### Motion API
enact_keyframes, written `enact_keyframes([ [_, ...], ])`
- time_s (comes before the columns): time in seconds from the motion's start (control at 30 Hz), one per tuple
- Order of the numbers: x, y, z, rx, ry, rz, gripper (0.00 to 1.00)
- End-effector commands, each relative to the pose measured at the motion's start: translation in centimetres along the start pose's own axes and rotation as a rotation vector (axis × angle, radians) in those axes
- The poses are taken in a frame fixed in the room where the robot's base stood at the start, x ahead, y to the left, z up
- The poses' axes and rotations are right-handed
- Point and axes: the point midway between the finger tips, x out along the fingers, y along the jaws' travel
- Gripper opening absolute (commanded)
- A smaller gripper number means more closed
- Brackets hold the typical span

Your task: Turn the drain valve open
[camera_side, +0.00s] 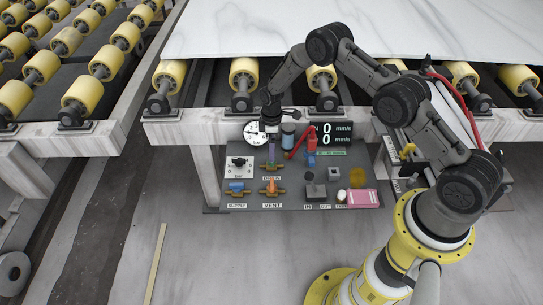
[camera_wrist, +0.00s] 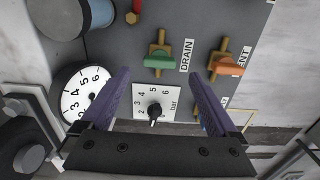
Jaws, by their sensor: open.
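The drain valve has a green handle (camera_wrist: 160,61) and a brass body, with the DRAIN label beside it in the wrist view. The handle lies across the brass body. In the side view the DRAIN label (camera_side: 271,177) shows just below the gripper, and the valve is largely hidden behind the fingers. My gripper (camera_wrist: 158,75) is open, its two purple fingers spread apart. The green handle lies just beyond the gap between the fingertips, with nothing held. In the side view my gripper (camera_side: 271,154) points down over the panel's upper middle.
The vent valve with an orange handle (camera_wrist: 219,65) sits close to the right finger. The bar dial (camera_wrist: 155,105) lies below the drain valve, and a round gauge (camera_wrist: 84,93) is by the left finger. A blue supply valve (camera_side: 236,187) and a pink box (camera_side: 363,198) are on the panel.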

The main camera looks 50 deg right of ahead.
Motion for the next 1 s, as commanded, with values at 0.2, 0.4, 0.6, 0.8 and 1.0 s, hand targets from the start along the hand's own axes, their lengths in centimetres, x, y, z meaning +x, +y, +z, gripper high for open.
enact_keyframes([
  [0.2,3.6,0.0,0.0,0.000,-0.001,-0.001,0.95],
  [0.4,5.0,0.1,-0.1,0.000,0.001,0.002,0.95],
  [0.6,5.2,0.1,-0.1,0.000,0.001,0.002,0.95],
  [0.8,5.2,0.1,-0.1,0.000,0.001,0.002,0.81],
  [1.0,5.2,0.0,-0.1,0.000,0.001,0.001,0.45],
])
